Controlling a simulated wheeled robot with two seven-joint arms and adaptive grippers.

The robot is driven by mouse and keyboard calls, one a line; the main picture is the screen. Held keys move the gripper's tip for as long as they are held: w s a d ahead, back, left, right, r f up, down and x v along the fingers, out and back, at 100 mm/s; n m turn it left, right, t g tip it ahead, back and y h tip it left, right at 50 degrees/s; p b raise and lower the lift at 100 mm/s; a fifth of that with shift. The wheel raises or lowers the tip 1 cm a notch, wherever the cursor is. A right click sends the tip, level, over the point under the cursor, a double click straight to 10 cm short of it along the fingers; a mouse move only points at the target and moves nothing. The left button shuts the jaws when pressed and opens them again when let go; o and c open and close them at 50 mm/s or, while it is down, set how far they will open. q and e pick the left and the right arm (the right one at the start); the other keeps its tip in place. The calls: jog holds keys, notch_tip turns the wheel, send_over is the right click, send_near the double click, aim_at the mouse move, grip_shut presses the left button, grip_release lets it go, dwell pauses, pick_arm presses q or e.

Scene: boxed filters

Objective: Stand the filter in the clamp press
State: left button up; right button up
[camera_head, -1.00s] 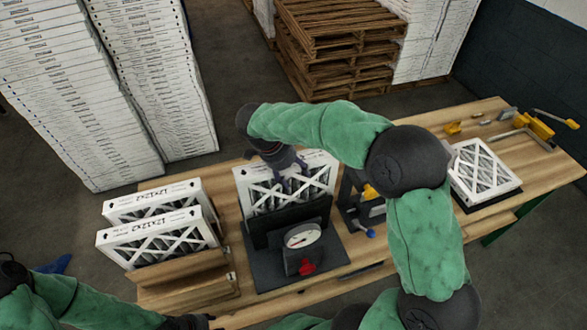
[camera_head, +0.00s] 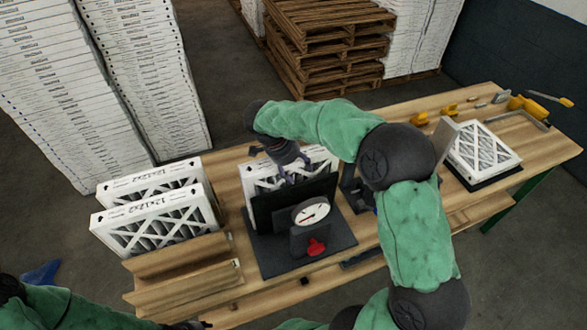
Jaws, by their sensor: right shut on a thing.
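A white-framed pleated filter (camera_head: 256,178) stands upright behind the black plate of the clamp press (camera_head: 266,256), a dark base with a round dial and a red knob. The plate hides the filter's lower part, so I cannot tell whether it rests on the base. My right gripper (camera_head: 287,163) reaches over from the right and is shut on the filter at its upper part, covering some of the lattice. My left gripper (camera_head: 187,325) is at the bottom edge, mostly cut off; its fingers cannot be made out.
Two filters marked 12x12x2 (camera_head: 150,220) stand in a wooden rack (camera_head: 185,275) left of the press. A black fixture (camera_head: 357,192) is close on its right. Another filter (camera_head: 482,148) lies on a dark pad at the right, near yellow clamps (camera_head: 530,106).

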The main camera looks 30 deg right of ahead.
aim_at(299, 158)
jog(key=shift+f, duration=0.15)
jog(key=shift+f+b, duration=0.45)
jog(key=shift+b, duration=0.2)
dwell(0.7)
jog(key=o, duration=1.3)
jog(key=shift+r, duration=0.1)
jog(key=shift+r+p, duration=1.55)
jog(key=shift+r, duration=1.95)
jog(key=o, duration=0.6)
jog(key=shift+c, duration=0.2)
